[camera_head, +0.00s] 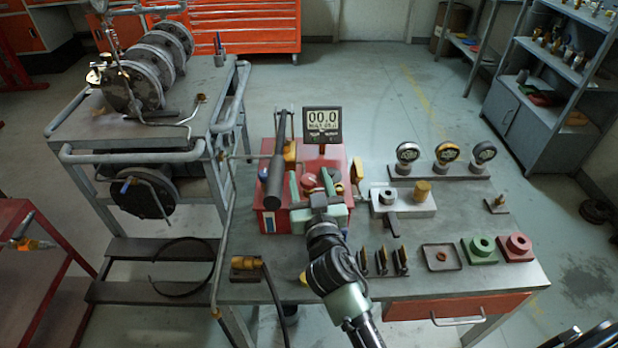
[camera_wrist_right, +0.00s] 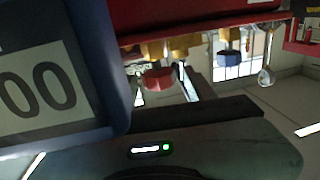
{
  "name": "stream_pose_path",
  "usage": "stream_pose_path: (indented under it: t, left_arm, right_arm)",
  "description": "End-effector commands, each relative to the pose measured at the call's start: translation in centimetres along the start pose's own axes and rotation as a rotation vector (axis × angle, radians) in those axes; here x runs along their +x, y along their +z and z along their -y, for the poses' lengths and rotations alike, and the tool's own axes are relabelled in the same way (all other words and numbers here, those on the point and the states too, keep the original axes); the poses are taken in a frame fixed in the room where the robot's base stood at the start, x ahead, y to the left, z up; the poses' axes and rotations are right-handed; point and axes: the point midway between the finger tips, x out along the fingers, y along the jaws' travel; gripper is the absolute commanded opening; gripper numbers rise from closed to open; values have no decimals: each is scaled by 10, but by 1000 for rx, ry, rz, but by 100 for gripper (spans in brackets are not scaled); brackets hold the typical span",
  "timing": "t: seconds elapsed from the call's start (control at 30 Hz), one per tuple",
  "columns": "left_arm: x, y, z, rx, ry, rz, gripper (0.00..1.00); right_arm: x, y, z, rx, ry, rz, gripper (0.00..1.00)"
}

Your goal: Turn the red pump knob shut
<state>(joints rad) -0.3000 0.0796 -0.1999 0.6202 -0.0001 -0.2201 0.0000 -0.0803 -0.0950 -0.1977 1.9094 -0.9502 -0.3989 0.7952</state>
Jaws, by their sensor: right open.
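The red pump (camera_head: 272,222) stands on the grey workbench in the head view. Its red knob (camera_head: 308,181) faces up between the fingers of my right gripper (camera_head: 310,185). These green fingers are open, one on each side of the knob; whether either touches it I cannot tell. In the right wrist view the red knob (camera_wrist_right: 159,78) shows near gold fittings, with a blue knob (camera_wrist_right: 229,59) further right. The gripper's body covers the pump's front part in the head view. My left gripper is not in view.
A black pump lever (camera_head: 275,175) rises left of the gripper. Gauges (camera_head: 445,153), a metal tray (camera_head: 441,257) and green and red blocks occupy the bench's right side.

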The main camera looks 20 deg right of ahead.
Motion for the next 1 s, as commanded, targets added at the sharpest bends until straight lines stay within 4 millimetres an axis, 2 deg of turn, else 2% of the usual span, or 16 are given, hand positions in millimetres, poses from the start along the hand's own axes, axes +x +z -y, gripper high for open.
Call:
stream_pose_path:
  t: [0.3, 0.43, 0.83, 1.0]
  left_arm:
    - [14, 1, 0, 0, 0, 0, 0]
    - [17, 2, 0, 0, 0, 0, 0]
    - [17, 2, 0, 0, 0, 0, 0]
    - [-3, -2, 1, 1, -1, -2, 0]
  right_arm:
    - [-52, 3, 0, 3, 1, 2, 55]
    - [-67, 2, 0, 2, 1, 2, 55]
    - [-73, 0, 0, -1, -1, 0, 55]
    - [-72, -3, -2, -30, -80, -13, 55]
